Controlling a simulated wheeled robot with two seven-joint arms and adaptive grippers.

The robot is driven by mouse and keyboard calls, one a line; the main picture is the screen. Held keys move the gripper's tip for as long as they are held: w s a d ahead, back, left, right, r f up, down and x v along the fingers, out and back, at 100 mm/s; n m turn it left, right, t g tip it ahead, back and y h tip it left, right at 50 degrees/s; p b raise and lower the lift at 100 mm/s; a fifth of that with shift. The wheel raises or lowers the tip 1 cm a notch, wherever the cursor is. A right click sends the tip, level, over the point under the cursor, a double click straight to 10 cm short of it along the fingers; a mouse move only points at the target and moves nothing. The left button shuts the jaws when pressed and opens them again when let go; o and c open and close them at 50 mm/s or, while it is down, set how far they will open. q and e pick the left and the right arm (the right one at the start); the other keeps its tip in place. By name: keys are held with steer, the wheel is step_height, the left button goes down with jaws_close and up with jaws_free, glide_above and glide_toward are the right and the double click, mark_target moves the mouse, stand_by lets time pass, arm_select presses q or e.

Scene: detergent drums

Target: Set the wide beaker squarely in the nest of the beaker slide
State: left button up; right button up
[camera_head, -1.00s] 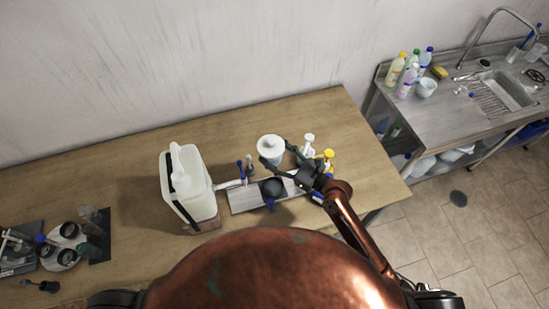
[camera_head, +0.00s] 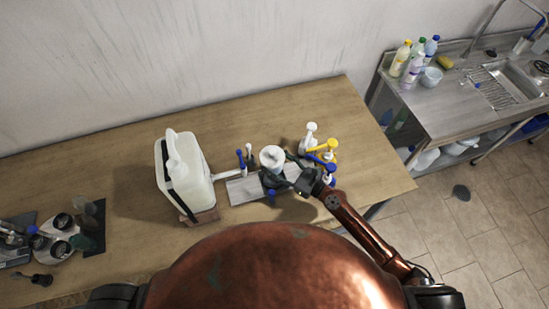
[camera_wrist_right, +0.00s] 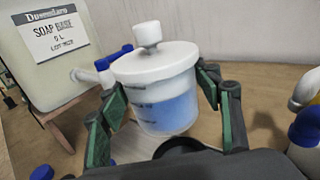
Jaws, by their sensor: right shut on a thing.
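The wide beaker is translucent, with blue liquid and a white knobbed lid. It shows in the head view (camera_head: 272,155) and large in the right wrist view (camera_wrist_right: 165,105). My right gripper (camera_head: 283,171) is shut on it, with green-padded fingers (camera_wrist_right: 160,108) on both sides. The beaker slide (camera_head: 243,190) is a pale grey strip under and left of the beaker. A dark round part, which looks like the nest, shows below the beaker in the wrist view (camera_wrist_right: 187,146) and is partly hidden in the head view. I cannot tell the beaker's exact height above it. My left gripper is not in view.
A white soap-base drum (camera_head: 185,172) on a wooden stand is left of the slide; its label (camera_wrist_right: 52,33) faces the wrist camera. White, yellow and blue pump tops (camera_head: 322,150) stand close right of my gripper. Small blue-topped items (camera_head: 244,158) stand behind the slide. The far-left table middle is clear.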

steer(key=f+b, duration=0.1)
steer(key=f, duration=0.3)
steer(key=shift+w+d+f+b, duration=0.1)
steer(key=shift+d+f+b, duration=0.1)
steer(key=shift+b, duration=0.2)
arm_select(q)
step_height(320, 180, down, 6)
steer(key=b, duration=0.3)
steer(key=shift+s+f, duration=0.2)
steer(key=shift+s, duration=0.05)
arm_select(e)
steer(key=shift+f, duration=1.65)
arm_select(q)
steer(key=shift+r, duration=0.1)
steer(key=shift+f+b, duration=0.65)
steer(key=shift+b, duration=0.1)
arm_select(e)
steer(key=shift+f, duration=0.8)
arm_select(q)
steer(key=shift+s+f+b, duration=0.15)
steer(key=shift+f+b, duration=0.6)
arm_select(e)
steer(key=shift+f, duration=0.8)
steer(key=o, duration=1.6)
